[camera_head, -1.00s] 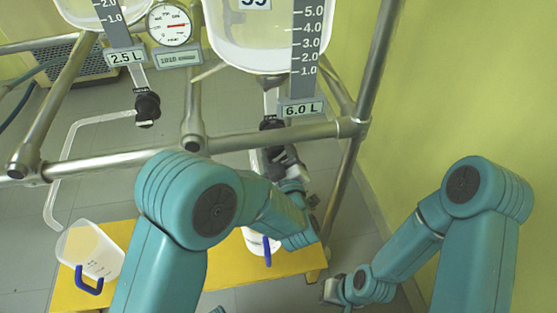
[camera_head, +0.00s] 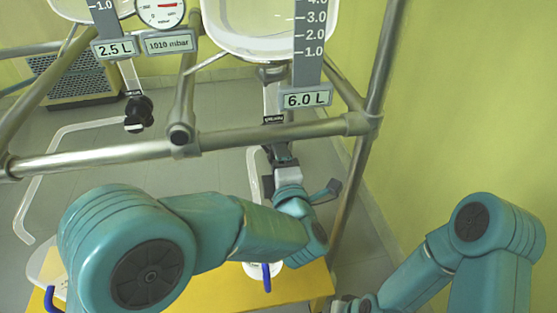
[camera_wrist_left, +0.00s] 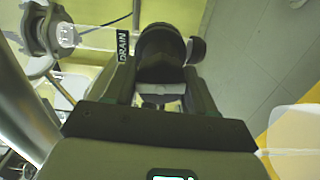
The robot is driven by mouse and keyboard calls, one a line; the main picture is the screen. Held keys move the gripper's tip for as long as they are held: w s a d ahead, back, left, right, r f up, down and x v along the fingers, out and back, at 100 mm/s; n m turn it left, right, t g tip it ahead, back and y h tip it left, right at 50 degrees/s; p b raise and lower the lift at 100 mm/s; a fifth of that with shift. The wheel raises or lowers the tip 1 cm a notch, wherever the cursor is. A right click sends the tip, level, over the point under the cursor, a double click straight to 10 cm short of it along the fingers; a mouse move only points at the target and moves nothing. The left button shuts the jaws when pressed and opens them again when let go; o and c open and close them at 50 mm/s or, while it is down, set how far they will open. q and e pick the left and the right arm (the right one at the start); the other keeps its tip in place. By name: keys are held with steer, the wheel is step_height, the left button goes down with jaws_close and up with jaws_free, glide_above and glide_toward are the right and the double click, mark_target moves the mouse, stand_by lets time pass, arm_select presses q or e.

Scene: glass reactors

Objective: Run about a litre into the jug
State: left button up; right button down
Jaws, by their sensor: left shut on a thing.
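My left gripper (camera_head: 284,160) is at the drain valve below the right vessel (camera_head: 250,42), the one with the 6.0 L plate (camera_head: 306,99). In the left wrist view its fingers are shut on a black valve knob (camera_wrist_left: 161,48), beside a DRAIN label (camera_wrist_left: 123,46). A jug (camera_head: 252,268) with a blue handle stands below that valve, largely hidden by my left arm. A second jug (camera_head: 40,262) with a blue handle stands at the left, partly hidden. I cannot make out any stream or the jug's level. My right gripper (camera_head: 345,304) barely shows at the bottom edge.
A yellow bench (camera_head: 300,285) carries the jugs. Metal frame bars (camera_head: 90,160) cross in front of the vessels. The left vessel's 2.5 L plate (camera_head: 114,48) and black valve (camera_head: 138,112) are at the upper left. A gauge (camera_head: 160,10) hangs between the vessels. A green wall is at right.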

arm_select(q)
steer(key=shift+a+n, duration=0.1)
steer(key=shift+n, duration=1.5)
steer(key=shift+n, duration=0.3)
steer(key=o, duration=1)
